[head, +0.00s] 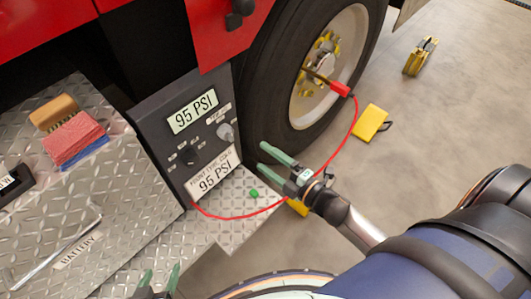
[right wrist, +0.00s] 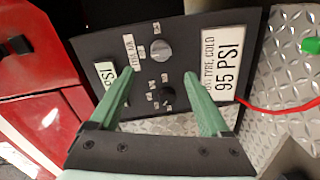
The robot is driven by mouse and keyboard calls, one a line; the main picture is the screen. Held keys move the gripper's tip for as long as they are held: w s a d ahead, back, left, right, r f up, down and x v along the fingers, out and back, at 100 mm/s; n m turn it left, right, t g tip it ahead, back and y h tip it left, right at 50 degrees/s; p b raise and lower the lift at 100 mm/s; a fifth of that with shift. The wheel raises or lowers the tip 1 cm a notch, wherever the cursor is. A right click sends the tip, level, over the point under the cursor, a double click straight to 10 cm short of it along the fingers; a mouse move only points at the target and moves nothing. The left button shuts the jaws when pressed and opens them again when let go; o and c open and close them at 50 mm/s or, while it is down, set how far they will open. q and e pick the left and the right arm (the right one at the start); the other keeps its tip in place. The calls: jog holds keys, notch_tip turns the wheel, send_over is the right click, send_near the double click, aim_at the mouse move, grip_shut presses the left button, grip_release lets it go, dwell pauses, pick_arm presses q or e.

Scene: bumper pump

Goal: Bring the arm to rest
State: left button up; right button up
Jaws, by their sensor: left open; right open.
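My right gripper (head: 261,155) is open and empty, in front of the tyre and to the right of the dark pump panel (head: 160,125). In the right wrist view, its two green fingers (right wrist: 158,80) are spread and point at the panel, with nothing between them. The panel has a grey knob (head: 225,131), a black knob (head: 189,155) and a display (head: 192,112) reading 95 PSI. A label (head: 214,174) below also reads 95 PSI. My left gripper (head: 160,276) is open at the bottom edge, mostly cut off, with nothing seen between its fingertips.
A red hose (head: 350,122) runs from the panel past my right gripper to the wheel (head: 327,65). A green cap (head: 253,193) lies on the tread plate. Yellow chocks (head: 370,122) stand on the floor.

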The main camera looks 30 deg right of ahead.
jog(key=s+a+f+m+g+h, duration=0.1)
jog(key=s+a+f+m+g, duration=0.25)
jog(key=s+m, duration=0.35)
jog(key=s+a+f+m+g+h, duration=0.25)
jog(key=s+f+m+g, duration=0.2)
jog(key=m, duration=0.45)
pick_arm(q)
jog(key=s+a+r+p, duration=0.1)
jog(key=a+r+p, duration=0.2)
jog(key=r+p, duration=0.8)
jog(key=p, duration=0.4)
jog(key=shift+s+r+n+y, duration=0.25)
jog(key=shift+s+n+y, duration=0.05)
jog(key=shift+y, duration=0.1)
pick_arm(e)
notch_tip(320, 180, up, 11)
jog(key=s+d+m+t, duration=0.1)
jog(key=s+d, duration=0.1)
jog(key=shift+d+r, duration=0.15)
jog(key=shift+d, duration=0.05)
